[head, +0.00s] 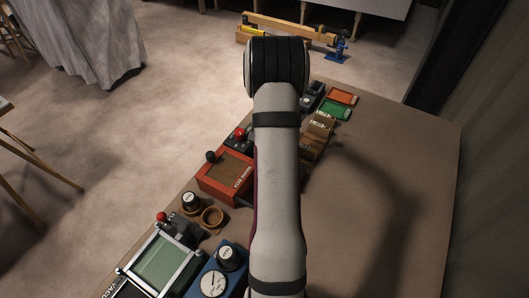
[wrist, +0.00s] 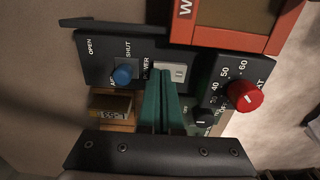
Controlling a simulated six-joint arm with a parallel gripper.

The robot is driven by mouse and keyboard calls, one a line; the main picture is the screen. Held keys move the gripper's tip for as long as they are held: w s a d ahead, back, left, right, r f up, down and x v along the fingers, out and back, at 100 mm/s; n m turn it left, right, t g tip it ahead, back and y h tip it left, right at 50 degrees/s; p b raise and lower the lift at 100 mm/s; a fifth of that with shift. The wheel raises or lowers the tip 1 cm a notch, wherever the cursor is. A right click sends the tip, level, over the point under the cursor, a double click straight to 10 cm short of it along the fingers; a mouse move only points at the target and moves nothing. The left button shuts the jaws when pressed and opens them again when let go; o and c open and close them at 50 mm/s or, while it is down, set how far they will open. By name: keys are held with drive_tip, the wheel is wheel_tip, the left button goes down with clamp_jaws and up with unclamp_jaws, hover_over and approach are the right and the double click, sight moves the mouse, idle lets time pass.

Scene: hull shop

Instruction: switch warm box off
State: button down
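The warm box is the red-framed box with a brown window; it shows in the head view (head: 225,180) left of my arm, and its corner shows at the top of the wrist view (wrist: 283,30). Below it in the wrist view is a dark panel with a pale rocker switch (wrist: 180,72) next to the word POWER. My gripper's two teal fingers (wrist: 162,74) lie side by side, closed together, with tips at or just short of the switch's left side. I cannot tell if they touch it. I see nothing held. My arm hides the gripper in the head view.
Near my fingers are a blue knob (wrist: 123,75) by OPEN and SHUT, a red knob (wrist: 245,95) on a 40–60 scale, and a small black knob (wrist: 203,117). Other devices line the bench's left edge. The bench top (head: 400,160) at right is clear.

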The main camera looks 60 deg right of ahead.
drive_tip(key=shift+r, duration=3.45)
drive_tip(key=w+a+r+n, duration=0.25)
drive_tip(key=a+r, duration=0.25)
drive_tip(key=a, duration=0.6)
drive_tip(key=w+a+r+n, duration=0.2)
drive_tip(key=a+r+n, duration=0.15)
drive_tip(key=a, duration=0.85)
drive_tip(key=s+a+r+n+y, duration=0.1)
drive_tip(key=s+a+n, duration=0.5)
drive_tip(key=s+a, duration=0.8)
drive_tip(key=a, duration=0.4)
drive_tip(key=shift+n+y, duration=0.3)
drive_tip(key=shift+y, duration=0.1)
